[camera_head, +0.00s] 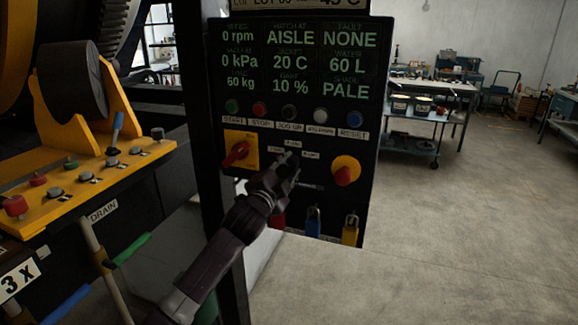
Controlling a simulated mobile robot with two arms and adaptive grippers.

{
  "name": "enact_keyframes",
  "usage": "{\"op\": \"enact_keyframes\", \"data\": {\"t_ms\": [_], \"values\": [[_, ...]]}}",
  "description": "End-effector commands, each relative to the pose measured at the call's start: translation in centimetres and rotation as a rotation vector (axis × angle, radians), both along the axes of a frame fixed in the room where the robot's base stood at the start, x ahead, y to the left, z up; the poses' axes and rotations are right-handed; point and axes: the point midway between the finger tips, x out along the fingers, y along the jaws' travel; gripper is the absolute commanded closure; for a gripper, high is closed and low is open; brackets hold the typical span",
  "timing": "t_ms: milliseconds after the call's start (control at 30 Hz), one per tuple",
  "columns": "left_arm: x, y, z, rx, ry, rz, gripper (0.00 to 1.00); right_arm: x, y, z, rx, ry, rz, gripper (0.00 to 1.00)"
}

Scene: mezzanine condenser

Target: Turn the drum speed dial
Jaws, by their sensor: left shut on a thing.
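A black control panel (367,100) stands upright in the middle of the view. My left gripper (289,163) reaches up from below and is shut on the drum speed dial at the lower middle of the panel. Small white labels (311,156) surround the gripper's tips; their text is too small to read surely. The dial itself is hidden behind the fingers, so its pointer position cannot be told. The panel's display (290,60) shows green text, with 0 rpm at its upper left. My right gripper is not in view.
A red rotary switch on a yellow plate (252,137) sits left of the gripper, a red knob on yellow (345,171) right. Several push buttons (320,115) line up above; padlocks (350,230) hang below. A yellow console (75,195) stands left. Open floor (460,230) lies right.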

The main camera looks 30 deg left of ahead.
Motion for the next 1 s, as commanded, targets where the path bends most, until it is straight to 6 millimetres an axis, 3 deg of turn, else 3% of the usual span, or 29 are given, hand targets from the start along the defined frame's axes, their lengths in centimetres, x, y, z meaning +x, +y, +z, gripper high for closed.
{"op": "enact_keyframes", "data": {"t_ms": [667,700,833,1000], "values": [[0.01,-0.04,-0.30,-0.061,-0.008,0.000,0.95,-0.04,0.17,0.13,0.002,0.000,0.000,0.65],[0.01,-0.04,-0.30,-0.061,-0.008,0.000,0.67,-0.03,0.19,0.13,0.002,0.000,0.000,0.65],[0.01,-0.03,-0.24,-0.059,-0.010,0.000,0.53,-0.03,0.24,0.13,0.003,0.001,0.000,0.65],[0.00,-0.02,-0.12,-0.058,-0.012,0.000,0.53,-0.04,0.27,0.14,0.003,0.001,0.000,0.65]]}}
